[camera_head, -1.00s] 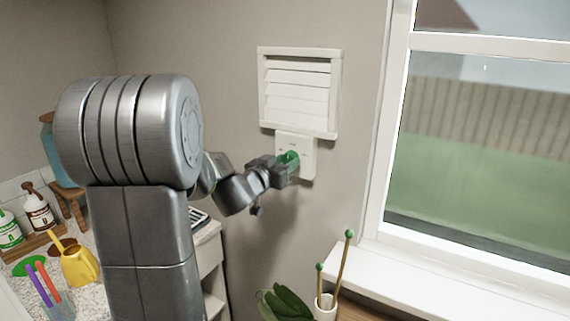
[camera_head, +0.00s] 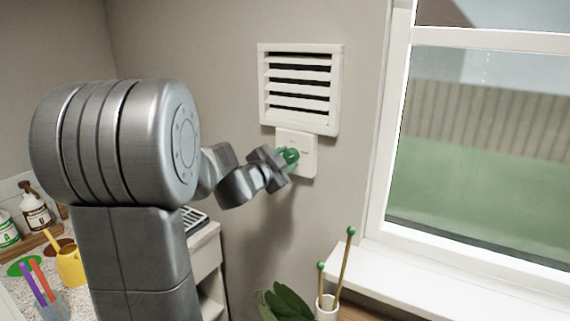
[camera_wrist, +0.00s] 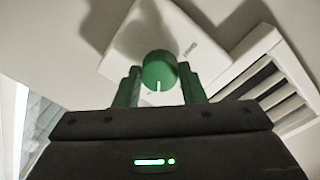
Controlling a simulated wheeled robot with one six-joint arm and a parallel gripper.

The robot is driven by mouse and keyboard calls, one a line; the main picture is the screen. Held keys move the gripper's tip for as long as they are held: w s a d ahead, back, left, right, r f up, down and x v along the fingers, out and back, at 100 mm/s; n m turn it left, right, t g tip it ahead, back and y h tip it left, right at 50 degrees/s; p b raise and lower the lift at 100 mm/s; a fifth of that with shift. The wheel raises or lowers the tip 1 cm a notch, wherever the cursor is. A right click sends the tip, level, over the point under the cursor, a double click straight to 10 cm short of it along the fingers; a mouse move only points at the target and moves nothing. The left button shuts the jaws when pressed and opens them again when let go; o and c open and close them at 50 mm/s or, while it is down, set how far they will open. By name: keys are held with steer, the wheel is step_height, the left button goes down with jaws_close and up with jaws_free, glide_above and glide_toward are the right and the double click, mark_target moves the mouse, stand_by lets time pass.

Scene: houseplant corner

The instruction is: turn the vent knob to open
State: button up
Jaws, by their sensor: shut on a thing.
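The green vent knob (camera_head: 290,156) sits on a white plate (camera_head: 306,165) on the wall, just below the white slatted vent (camera_head: 300,88). The vent's slats stand apart, with dark gaps between them. My gripper (camera_head: 282,160) reaches the plate from the left. In the wrist view the round knob (camera_wrist: 159,70), with a white mark at its edge, lies between the two green fingers of my gripper (camera_wrist: 158,88). The fingers are shut on it. The vent (camera_wrist: 265,85) shows at the right there. Lettering on the plate is too small to read for certain.
A window (camera_head: 480,140) with a white sill (camera_head: 450,285) is at the right. A plant (camera_head: 285,303) and a white pot with green-tipped sticks (camera_head: 327,306) stand below. A yellow watering can (camera_head: 70,266) and bottles are at the left.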

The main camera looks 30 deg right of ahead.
steer(key=shift+m+b, duration=0.4)
steer(key=shift+m, duration=0.9)
steer(key=o, duration=1)
steer(key=b+v, duration=0.1)
steer(key=v, duration=1.2)
steer(key=shift+s+a+r, duration=0.15)
steer(key=shift+s+a, duration=0.1)
steer(key=shift+a, duration=0.05)
steer(key=p+x, duration=0.1)
steer(key=x, duration=1.2)
steer(key=shift+w+d, duration=0.2)
steer(key=shift+d, duration=0.15)
